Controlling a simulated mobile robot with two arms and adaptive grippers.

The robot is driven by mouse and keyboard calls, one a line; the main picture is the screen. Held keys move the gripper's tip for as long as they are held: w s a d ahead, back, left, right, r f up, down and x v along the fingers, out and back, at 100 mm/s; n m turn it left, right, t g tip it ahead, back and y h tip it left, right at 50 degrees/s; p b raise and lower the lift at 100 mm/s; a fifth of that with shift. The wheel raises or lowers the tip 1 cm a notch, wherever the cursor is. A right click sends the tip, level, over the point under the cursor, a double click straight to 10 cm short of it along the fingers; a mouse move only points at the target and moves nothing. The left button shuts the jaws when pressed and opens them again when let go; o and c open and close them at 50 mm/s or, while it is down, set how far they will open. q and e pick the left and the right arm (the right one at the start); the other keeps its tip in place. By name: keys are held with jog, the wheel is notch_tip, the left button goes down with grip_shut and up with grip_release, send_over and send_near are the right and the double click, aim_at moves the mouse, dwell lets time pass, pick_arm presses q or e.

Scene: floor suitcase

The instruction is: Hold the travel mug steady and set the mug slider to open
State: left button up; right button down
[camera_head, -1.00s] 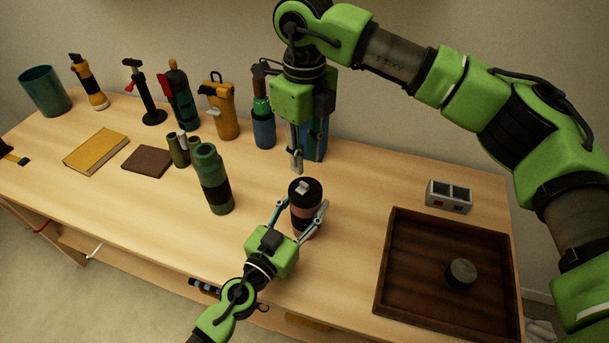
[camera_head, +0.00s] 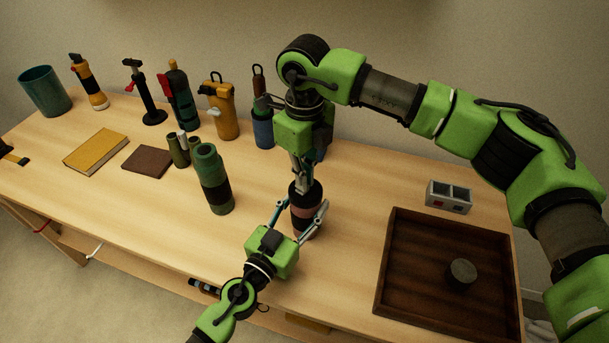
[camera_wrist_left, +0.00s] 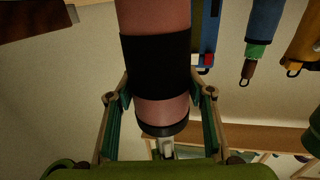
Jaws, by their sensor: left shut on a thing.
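The travel mug (camera_head: 306,214) stands upright on the table, pinkish with a dark band and a black lid. My left gripper (camera_head: 297,215) is shut around its body, one finger on each side. The left wrist view, which is upside down, shows the mug (camera_wrist_left: 158,65) between the left fingers (camera_wrist_left: 160,100). My right gripper (camera_head: 303,184) points down from above, its tips at the top of the lid. The mug slider is hidden behind these tips, so its position and any contact cannot be told. Whether the right fingers are apart is unclear.
A green bottle (camera_head: 213,180) stands just left of the mug. Several bottles and flasks line the back, including a yellow one (camera_head: 222,115). A dark wooden tray (camera_head: 386,262) with a round dark piece (camera_head: 461,273) and a grey two-cell box (camera_head: 449,197) lie right.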

jog(key=shift+w+d, duration=0.8)
jog(key=shift+w, duration=0.15)
jog(key=c, duration=2.2)
grip_release()
notch_tip(320, 180, up, 12)
jog(key=shift+r, duration=0.1)
pick_arm(q)
jog(key=o, duration=1.4)
jog(key=shift+s, duration=0.1)
